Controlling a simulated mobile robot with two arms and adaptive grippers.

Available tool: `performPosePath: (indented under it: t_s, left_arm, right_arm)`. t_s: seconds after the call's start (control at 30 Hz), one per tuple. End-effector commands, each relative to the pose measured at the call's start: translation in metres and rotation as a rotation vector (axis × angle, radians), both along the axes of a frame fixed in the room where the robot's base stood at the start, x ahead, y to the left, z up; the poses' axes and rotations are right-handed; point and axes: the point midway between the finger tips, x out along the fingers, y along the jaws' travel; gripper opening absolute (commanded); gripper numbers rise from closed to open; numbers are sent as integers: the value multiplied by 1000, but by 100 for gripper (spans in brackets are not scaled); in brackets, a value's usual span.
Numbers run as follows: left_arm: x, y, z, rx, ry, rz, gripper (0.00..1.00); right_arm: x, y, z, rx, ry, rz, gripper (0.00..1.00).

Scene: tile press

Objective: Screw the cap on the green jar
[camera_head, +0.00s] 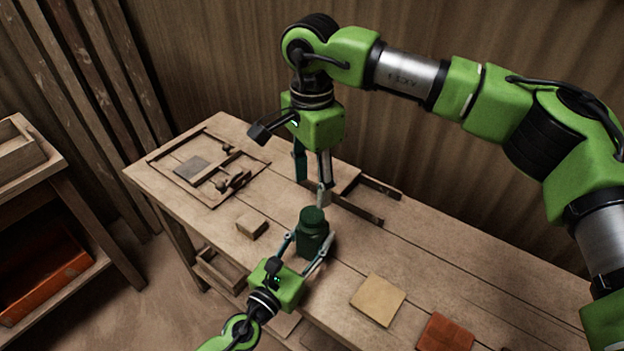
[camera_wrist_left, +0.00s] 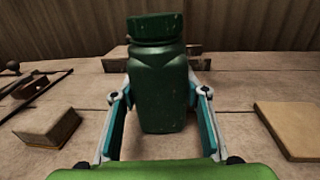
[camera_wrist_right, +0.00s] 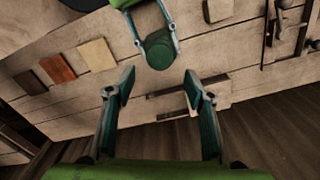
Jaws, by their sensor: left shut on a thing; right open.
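The dark green jar (camera_head: 311,244) stands upright on the wooden workbench. My left gripper (camera_head: 307,252) is shut around its body from the front; in the left wrist view the jar (camera_wrist_left: 160,95) is between the fingers. The dark green cap (camera_head: 313,216) sits on top of the jar and also shows in the left wrist view (camera_wrist_left: 155,28). I cannot tell how tightly it is seated. My right gripper (camera_head: 312,180) is open and empty, pointing down, above and behind the jar. In the right wrist view the cap (camera_wrist_right: 160,46) is beyond the open fingertips, apart from them.
A small wooden block (camera_head: 251,225) lies left of the jar. A tan tile (camera_head: 378,299) and a red tile (camera_head: 445,333) lie to the right. A wooden frame with tools (camera_head: 187,176) is at the far left. A low-edged wooden fixture (camera_head: 358,207) is behind the jar.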

Motion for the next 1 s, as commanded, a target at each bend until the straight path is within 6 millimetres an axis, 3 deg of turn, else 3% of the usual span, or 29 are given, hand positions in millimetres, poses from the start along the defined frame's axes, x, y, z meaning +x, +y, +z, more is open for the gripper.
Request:
performPosePath:
  t_s: [0.27,0.7,1.0]
  left_arm:
    - [0,0,0,0,0,0,0]
    - [0,0,0,0,0,0,0]
    - [0,0,0,0,0,0,0]
  right_arm:
    - [0,-1,-11,-2,2,-3,48]
    - [0,-1,-72,-2,1,-4,48]
    - [0,0,-81,0,0,-4,48]
